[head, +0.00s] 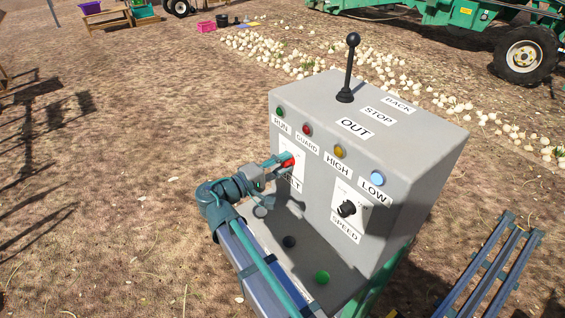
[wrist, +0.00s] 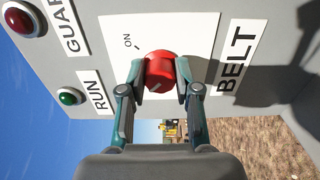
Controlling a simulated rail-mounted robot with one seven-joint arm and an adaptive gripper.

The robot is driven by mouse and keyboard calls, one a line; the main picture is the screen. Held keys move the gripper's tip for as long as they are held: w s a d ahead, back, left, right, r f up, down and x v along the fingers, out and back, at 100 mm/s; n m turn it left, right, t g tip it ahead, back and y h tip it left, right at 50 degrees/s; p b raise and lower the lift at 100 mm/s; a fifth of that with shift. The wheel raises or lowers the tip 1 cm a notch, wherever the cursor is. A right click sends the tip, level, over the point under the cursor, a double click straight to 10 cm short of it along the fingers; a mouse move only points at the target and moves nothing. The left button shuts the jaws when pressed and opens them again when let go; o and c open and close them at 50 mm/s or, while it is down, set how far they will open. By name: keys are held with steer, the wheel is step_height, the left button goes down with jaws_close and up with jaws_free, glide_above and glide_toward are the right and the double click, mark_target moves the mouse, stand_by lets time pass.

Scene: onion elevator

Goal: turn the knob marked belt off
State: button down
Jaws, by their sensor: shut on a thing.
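The red belt knob (wrist: 160,66) sits on a white plate (wrist: 195,32) marked ON, beside the BELT label (wrist: 237,58) in the wrist view. My gripper (wrist: 160,76) is shut on the knob, one finger on each side of it. A thin pale line shows on the knob's face near its lower edge. The knob's off mark is not visible. In the head view, the knob (head: 287,160) shows as a red spot at my gripper (head: 279,163), which partly covers the BELT label.
The grey control box (head: 395,200) has a black lever (head: 349,65) on top. Indicator lights line its upper front, and a black speed knob (head: 346,209) is to the right. Open dirt lies left.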

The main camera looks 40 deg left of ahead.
stand_by(0.3)
steer(key=c, duration=0.8)
jaws_free()
steer(key=shift+s, duration=0.1)
steer(key=v, duration=1.2)
